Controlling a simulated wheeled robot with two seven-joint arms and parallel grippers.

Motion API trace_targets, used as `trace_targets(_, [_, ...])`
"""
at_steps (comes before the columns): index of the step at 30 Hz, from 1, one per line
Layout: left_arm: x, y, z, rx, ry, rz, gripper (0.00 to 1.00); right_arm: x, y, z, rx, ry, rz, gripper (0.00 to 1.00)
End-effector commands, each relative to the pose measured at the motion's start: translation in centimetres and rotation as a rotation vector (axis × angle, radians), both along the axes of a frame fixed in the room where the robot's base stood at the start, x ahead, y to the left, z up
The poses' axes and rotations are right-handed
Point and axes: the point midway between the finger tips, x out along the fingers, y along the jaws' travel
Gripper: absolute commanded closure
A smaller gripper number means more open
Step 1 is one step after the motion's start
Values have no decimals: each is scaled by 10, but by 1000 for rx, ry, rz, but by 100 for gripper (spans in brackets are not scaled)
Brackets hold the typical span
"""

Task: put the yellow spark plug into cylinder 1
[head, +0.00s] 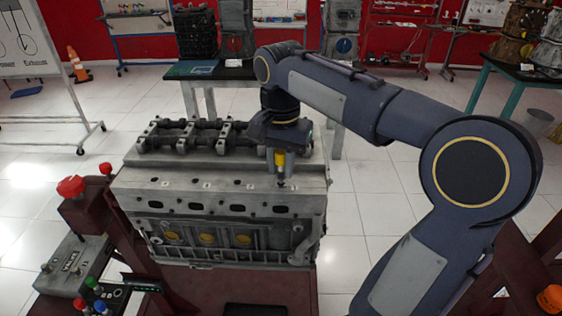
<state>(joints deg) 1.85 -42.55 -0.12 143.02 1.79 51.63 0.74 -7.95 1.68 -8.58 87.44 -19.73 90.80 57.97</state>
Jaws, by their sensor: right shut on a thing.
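The yellow spark plug (280,159) is upright in my right gripper (280,151), whose fingers are shut on its upper part. Its dark lower end points down at the top deck near the right end of the engine block (220,205). The tip looks at or just above the deck surface; I cannot tell whether it is in a hole. Small marks and holes run in a row along the deck to the left of the plug. The cylinder numbers are too small to read. My left gripper is not in view.
The valve gear (195,135) stands up along the block's back, left of my right gripper. A red emergency button (71,187) and a control box (72,265) are at the left. A dark table (210,70) stands behind the engine.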

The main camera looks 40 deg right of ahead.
Motion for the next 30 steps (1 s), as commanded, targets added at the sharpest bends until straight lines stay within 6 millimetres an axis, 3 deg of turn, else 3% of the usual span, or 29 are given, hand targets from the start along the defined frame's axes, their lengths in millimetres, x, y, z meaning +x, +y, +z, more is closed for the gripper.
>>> trace_targets(30, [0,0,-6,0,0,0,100,1,0,-12,0,-1,0,100])
